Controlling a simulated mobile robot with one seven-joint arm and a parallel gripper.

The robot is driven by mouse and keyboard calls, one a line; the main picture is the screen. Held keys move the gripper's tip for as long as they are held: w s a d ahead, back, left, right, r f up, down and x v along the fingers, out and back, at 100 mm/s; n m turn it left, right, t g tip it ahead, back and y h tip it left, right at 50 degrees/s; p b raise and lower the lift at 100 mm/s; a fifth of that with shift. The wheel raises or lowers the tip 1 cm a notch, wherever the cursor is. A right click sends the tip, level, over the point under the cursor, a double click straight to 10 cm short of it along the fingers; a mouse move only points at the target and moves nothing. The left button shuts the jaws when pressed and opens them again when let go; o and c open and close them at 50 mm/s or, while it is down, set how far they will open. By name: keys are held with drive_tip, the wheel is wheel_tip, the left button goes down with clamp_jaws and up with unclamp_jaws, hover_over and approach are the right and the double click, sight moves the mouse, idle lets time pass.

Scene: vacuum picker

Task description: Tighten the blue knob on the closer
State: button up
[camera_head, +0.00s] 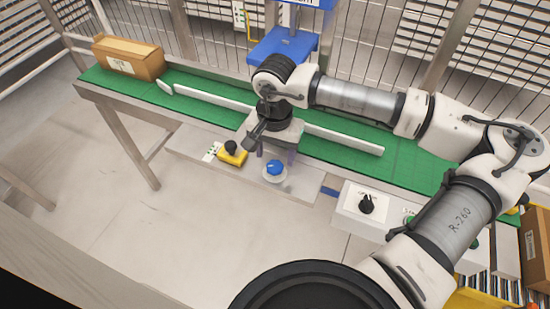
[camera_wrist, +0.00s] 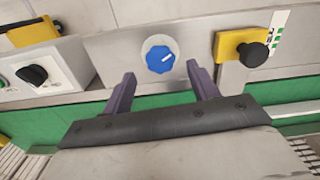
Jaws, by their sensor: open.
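The blue knob (camera_head: 274,167) sits on a round white dial on a grey panel at the conveyor's front edge. In the wrist view the knob (camera_wrist: 160,60) shows a white pointer line aimed to the upper right. My gripper (camera_head: 277,156) is close to the knob in the head view. In the wrist view my gripper (camera_wrist: 160,73) is open, its two purple fingers spread to the left and right of the knob's lower side. The fingers look apart from the knob, with nothing between them. Their exact distance from the panel cannot be told.
A yellow box with a black button (camera_head: 233,153) is left of the knob in the head view. A white control box with a black switch (camera_head: 366,204) is to the right. The green conveyor (camera_head: 210,115) carries a white rail (camera_head: 345,138) and a cardboard box (camera_head: 127,57).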

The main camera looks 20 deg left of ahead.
sight(275, 166)
drive_tip(key=shift+f, duration=1.7)
drive_tip(key=c, duration=1)
